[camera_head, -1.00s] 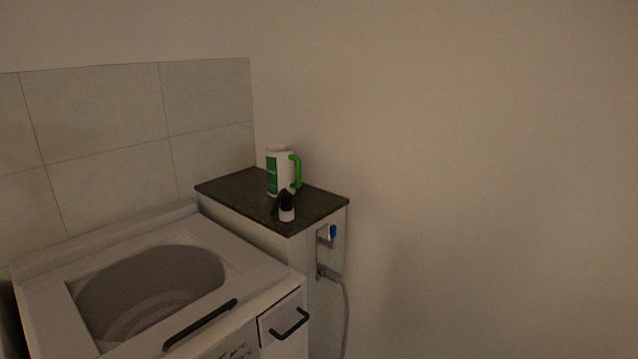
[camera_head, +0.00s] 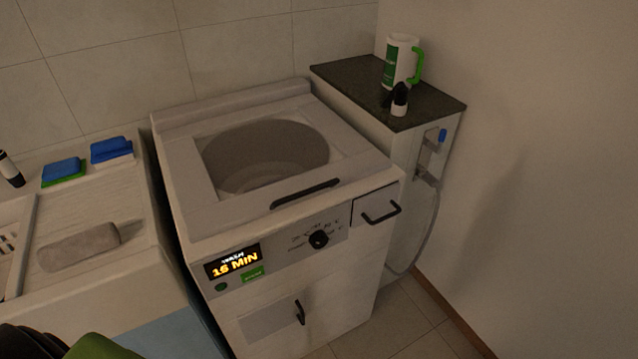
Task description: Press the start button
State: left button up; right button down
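The washing machine (camera_head: 190,210) stands in the middle of the view, with a white body and a round drum opening in its top. Its front panel has a lit display (camera_head: 234,262) reading "15 MIN" in yellow. A green rectangular label or button (camera_head: 252,275) sits under the display. A small round dark green button (camera_head: 221,287) is left of it. I cannot read which one is marked start. A black knob (camera_head: 318,239) is to the right on the panel. Neither of my grippers can be made out.
A dark-topped cabinet (camera_head: 350,75) with a white-green jug (camera_head: 400,62) is at back right. Dark and green shapes at the bottom left corner are unclear. Floor is free at right.

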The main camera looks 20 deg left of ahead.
aim_at(258, 271)
jog(key=i+j+u, duration=0.1)
jog(key=u, duration=1.1)
